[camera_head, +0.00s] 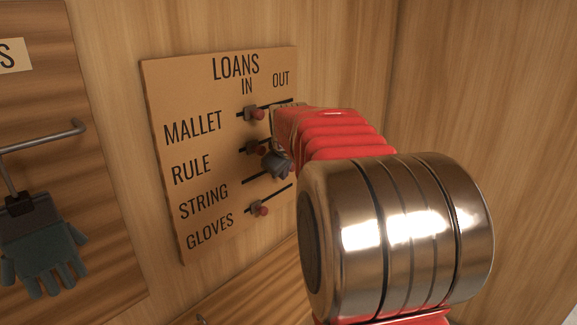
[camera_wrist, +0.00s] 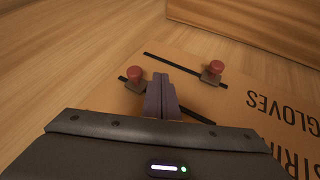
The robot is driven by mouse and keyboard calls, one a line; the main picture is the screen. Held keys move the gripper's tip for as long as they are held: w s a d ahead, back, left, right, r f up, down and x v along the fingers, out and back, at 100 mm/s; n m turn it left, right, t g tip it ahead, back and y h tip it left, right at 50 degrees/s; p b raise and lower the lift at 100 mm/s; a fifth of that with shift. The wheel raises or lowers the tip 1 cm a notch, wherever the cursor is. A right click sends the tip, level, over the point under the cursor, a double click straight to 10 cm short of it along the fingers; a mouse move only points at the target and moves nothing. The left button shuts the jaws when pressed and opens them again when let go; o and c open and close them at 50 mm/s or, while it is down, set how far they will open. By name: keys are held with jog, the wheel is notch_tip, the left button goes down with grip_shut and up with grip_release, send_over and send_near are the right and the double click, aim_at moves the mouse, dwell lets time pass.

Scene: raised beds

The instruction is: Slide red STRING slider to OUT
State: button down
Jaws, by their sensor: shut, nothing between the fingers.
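The LOANS board (camera_head: 215,190) has rows MALLET, RULE, STRING and GLOVES, with IN at left and OUT at right. The STRING slot (camera_head: 252,179) shows only its IN part in the head view; my gripper (camera_head: 279,164) hides the rest. In the wrist view the board appears turned round, with OUT towards the left. There the red STRING slider (camera_wrist: 134,74) sits near the left, OUT end of its slot. My gripper (camera_wrist: 161,97) is shut and empty, its fingers close beside the slider on the IN side. I cannot tell whether they touch it.
The red MALLET slider (camera_head: 256,114), RULE slider (camera_head: 254,149) and GLOVES slider (camera_head: 260,209) are towards IN. The GLOVES slider also shows in the wrist view (camera_wrist: 214,70). A hook rail (camera_head: 45,138) with a hanging glove (camera_head: 42,262) is at left.

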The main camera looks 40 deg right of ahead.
jog(key=a+v, duration=0.1)
jog(key=v, duration=0.9)
jog(key=shift+s+a, duration=0.15)
jog(key=shift+s, duration=0.05)
jog(key=shift+f, duration=0.15)
jog(key=s+a+f+y, duration=0.1)
jog(key=s+a+f, duration=0.4)
jog(key=s+a, duration=0.2)
jog(key=s+a+f+m+y, duration=0.1)
jog(key=s+a+f, duration=0.5)
jog(key=a, duration=0.5)
jog(key=s+a+f+m+g+y, duration=0.1)
jog(key=s+a+f+y, duration=0.1)
jog(key=s+a+f, duration=0.3)
jog(key=s+a, duration=0.4)
jog(key=a, duration=0.1)
jog(key=shift+f, duration=0.35)
